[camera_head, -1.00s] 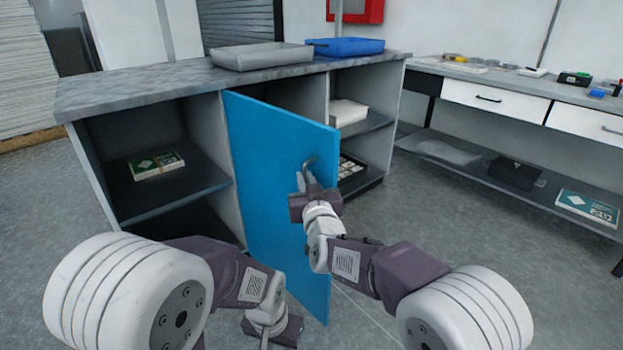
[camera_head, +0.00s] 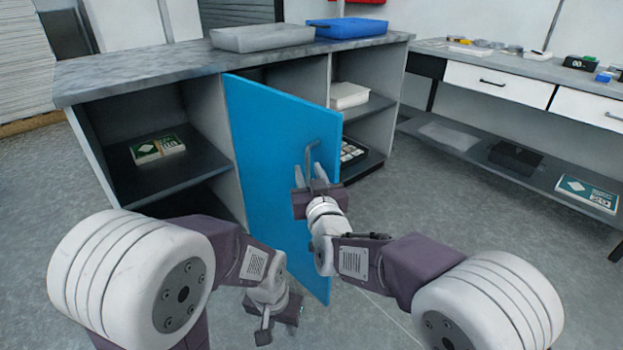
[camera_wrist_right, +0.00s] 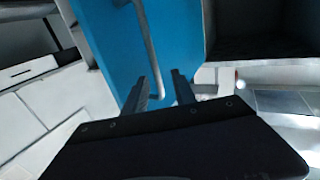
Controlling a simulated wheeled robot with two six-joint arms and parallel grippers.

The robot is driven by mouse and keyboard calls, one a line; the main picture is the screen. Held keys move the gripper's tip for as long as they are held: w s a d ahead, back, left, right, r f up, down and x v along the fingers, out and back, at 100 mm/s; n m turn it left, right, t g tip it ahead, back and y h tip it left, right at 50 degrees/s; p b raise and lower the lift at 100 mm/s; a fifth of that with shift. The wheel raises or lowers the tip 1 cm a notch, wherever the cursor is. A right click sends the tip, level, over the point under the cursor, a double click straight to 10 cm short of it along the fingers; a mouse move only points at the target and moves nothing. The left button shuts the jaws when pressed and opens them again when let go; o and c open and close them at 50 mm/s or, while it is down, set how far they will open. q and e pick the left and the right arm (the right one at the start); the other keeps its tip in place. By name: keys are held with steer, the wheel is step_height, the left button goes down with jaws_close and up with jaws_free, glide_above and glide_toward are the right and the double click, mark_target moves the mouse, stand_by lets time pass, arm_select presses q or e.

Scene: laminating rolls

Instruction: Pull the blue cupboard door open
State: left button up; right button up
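The blue cupboard door (camera_head: 270,140) stands swung out from the grey cupboard, partly open, with shelves showing on both sides of it. Its grey bar handle (camera_head: 311,152) is near the free edge. My right gripper (camera_head: 309,172) is at the handle, with its two fingers spread apart. In the right wrist view the handle (camera_wrist_right: 148,40) runs down between the open fingers (camera_wrist_right: 162,90), with gaps beside it. My left gripper (camera_head: 280,325) hangs low in front of the door's bottom; its fingers are too unclear to judge.
A grey tray (camera_head: 262,38) and a blue tray (camera_head: 345,29) sit on the cupboard top. Boxes lie on the shelves (camera_head: 158,148). A workbench with white drawers (camera_head: 495,88) stands at the right. The floor between is clear.

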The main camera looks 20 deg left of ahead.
steer(key=v, duration=0.5)
steer(key=shift+p, duration=0.4)
